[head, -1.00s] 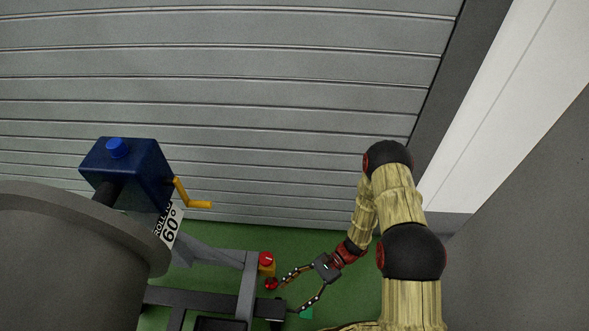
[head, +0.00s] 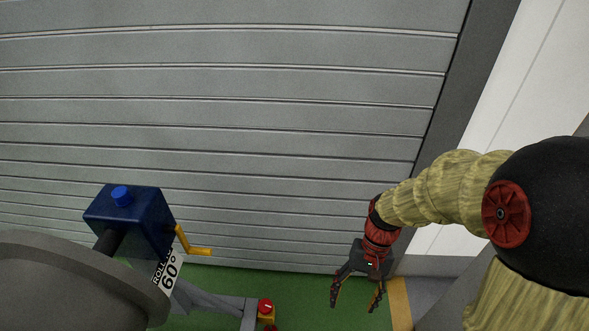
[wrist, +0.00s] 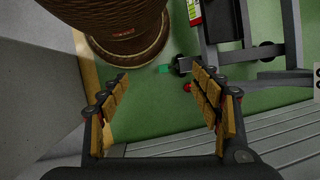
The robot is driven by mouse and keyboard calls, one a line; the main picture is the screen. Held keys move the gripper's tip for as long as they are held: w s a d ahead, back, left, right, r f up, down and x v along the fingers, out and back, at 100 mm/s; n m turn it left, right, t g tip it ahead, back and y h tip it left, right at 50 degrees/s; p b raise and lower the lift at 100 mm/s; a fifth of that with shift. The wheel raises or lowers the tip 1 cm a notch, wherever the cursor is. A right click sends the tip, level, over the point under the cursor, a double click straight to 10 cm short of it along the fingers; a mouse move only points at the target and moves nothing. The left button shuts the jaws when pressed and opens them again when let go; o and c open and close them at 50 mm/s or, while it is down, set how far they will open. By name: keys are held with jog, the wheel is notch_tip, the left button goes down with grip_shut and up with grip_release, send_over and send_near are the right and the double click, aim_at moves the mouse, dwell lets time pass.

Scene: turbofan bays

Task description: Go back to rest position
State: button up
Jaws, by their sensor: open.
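My gripper (head: 354,300) is open, with nothing between its fingers. In the head view it hangs at the lower right, fingers pointing down, in front of the grey shutter and well to the right of the stand. In the wrist view the two padded fingers of my gripper (wrist: 165,112) are spread apart over green floor.
A blue box (head: 132,217) with a yellow crank (head: 188,243) stands at the left beside a grey drum (head: 60,285). A red knob (head: 265,306) tops a yellow post on the stand frame (head: 215,302). The grey shutter (head: 240,120) and white wall (head: 515,95) lie behind.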

jog(key=s+d+r+n+t+h+p, duration=0.1)
jog(key=r+t, duration=0.3)
jog(key=r, duration=0.9)
jog(key=s+d+r+n+t+h+p, duration=0.1)
jog(key=r+t, duration=0.4)
jog(key=r, duration=0.8)
jog(key=shift+s+d+r+p, duration=0.15)
jog(key=shift+s+d+p, duration=0.4)
jog(key=shift+s+d, duration=0.55)
jog(key=shift+a, duration=0.1)
jog(key=shift+c, duration=0.5)
